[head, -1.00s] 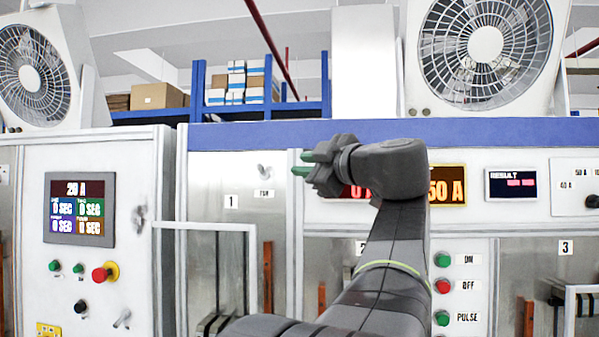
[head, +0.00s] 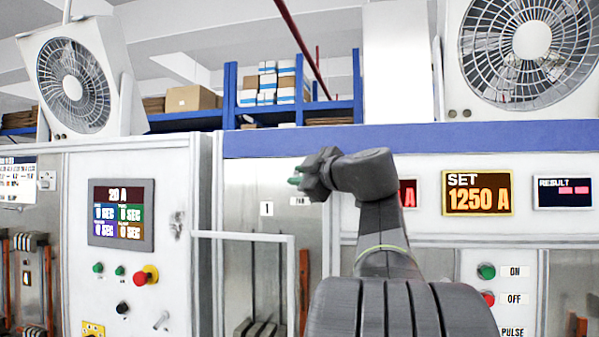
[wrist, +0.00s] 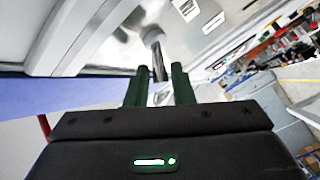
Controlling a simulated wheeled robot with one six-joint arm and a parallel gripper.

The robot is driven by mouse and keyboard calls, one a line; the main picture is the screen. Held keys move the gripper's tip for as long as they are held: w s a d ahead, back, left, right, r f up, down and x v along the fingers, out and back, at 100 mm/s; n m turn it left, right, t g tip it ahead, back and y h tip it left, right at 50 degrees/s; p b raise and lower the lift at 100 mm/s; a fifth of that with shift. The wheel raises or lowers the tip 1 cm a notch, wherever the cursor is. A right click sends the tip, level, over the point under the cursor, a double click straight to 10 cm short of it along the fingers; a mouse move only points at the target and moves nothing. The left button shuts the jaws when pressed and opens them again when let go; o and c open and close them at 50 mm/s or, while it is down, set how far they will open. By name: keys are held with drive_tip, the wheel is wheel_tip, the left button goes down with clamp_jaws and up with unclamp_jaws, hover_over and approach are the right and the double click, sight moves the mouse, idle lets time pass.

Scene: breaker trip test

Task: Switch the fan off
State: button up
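The fan switch (wrist: 153,38) is a metal toggle on the panel, seen in the wrist view with its lever pointing down towards my gripper. My gripper (wrist: 160,69) is open, its two green fingers apart, with the lever's end in line with the gap between them. I cannot tell whether they touch it. In the head view my gripper (head: 295,181) is just above the FAN label (head: 300,201) and hides the switch. Two white fans stand on top of the cabinets, a left fan (head: 73,87) and a right fan (head: 520,45).
The left cabinet has a display (head: 121,214) and a red emergency knob (head: 146,275). A white rail (head: 245,236) stands out below my gripper. The right panel has a SET display (head: 478,193), a green ON button (head: 486,271) and a red OFF button (head: 487,298).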

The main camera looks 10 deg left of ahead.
drive_tip(key=shift+w+a, duration=0.5)
drive_tip(key=shift+a, duration=0.05)
clamp_jaws()
